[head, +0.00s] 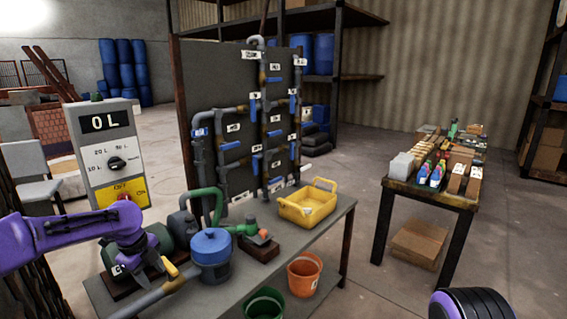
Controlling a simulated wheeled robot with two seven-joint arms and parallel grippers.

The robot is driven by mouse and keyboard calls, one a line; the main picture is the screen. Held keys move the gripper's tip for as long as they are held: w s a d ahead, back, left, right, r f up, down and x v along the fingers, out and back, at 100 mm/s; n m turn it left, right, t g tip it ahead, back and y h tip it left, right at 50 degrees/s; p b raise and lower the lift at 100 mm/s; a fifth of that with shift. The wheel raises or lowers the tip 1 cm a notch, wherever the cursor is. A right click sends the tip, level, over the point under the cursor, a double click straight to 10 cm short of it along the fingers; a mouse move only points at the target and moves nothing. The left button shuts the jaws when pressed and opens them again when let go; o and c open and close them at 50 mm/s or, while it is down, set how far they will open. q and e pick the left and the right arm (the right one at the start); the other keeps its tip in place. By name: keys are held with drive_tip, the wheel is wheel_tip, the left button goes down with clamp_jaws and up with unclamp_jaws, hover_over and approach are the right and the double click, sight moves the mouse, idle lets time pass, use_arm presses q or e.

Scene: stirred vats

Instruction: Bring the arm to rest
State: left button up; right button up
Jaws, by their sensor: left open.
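My left arm is purple and reaches in from the left. Its left gripper (150,268) points down, open, over the near left end of the workbench (232,297). It is just left of a blue-lidded pot (211,252) and close to a grey pipe (160,295) with a small yellow part beside it. I see nothing held in the jaws; whether they touch the pipe or the yellow part I cannot tell. A dark green pump-like body (165,240) is partly hidden behind the arm. My right gripper is out of view.
A control box (110,150) reading 0 L stands behind my left arm. A yellow crate (308,205) sits on the bench's far end. A pipe panel (225,85) rises behind. Orange (304,274) and green (265,303) buckets stand below. Floor is clear towards the loaded table (430,195).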

use_arm(q)
drive_tip(key=w+d+f+n+t+h, duration=0.2)
drive_tip(key=d+f+n+t, duration=0.35)
drive_tip(key=n, duration=0.55)
drive_tip(key=s+d+f+n+y, duration=0.2)
drive_tip(key=s+d+f+n, duration=0.3)
drive_tip(key=s+f+n, duration=0.7)
drive_tip(key=s+a+f+n+g+y, duration=0.1)
drive_tip(key=s+f+n, duration=0.1)
drive_tip(key=s, duration=0.8)
drive_tip(key=s+a+f+n+g+y, duration=0.1)
drive_tip(key=s+f, duration=0.3)
drive_tip(key=s, duration=0.7)
drive_tip(key=s+a+f+n+g+y, duration=0.2)
drive_tip(key=s+a+f, duration=0.1)
drive_tip(key=s, duration=0.8)
drive_tip(key=shift+a+f+n, duration=0.2)
drive_tip(key=shift+a+n, duration=0.05)
drive_tip(key=shift+n, duration=0.05)
